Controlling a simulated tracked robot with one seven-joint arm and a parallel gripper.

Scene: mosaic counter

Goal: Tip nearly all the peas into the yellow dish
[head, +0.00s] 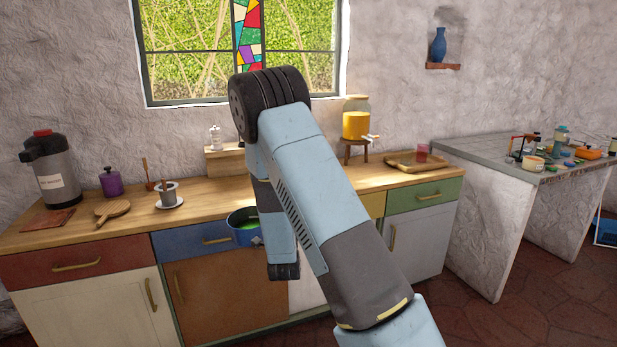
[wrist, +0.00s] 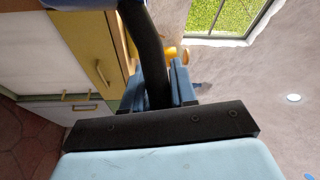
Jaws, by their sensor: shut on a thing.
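A blue pan (head: 240,216) with green peas (head: 246,224) inside shows in the head view, left of my arm and in front of the counter's front edge. My arm hides its right side. In the wrist view, my gripper (wrist: 166,88) has its blue jaws shut on a dark, curved handle (wrist: 149,50). The handle runs up to a blue edge (wrist: 70,3) at the top of that view, which looks like the pan. I cannot make out the yellow dish in either view; my arm covers part of the counter.
The wooden counter (head: 110,234) carries a flask (head: 50,170), a purple jar (head: 111,182), a cup on a saucer (head: 168,196) and a paddle board (head: 118,207) at left. A drink dispenser (head: 355,122) and a tray (head: 408,162) stand at right. A cluttered side table (head: 480,155) is farther right.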

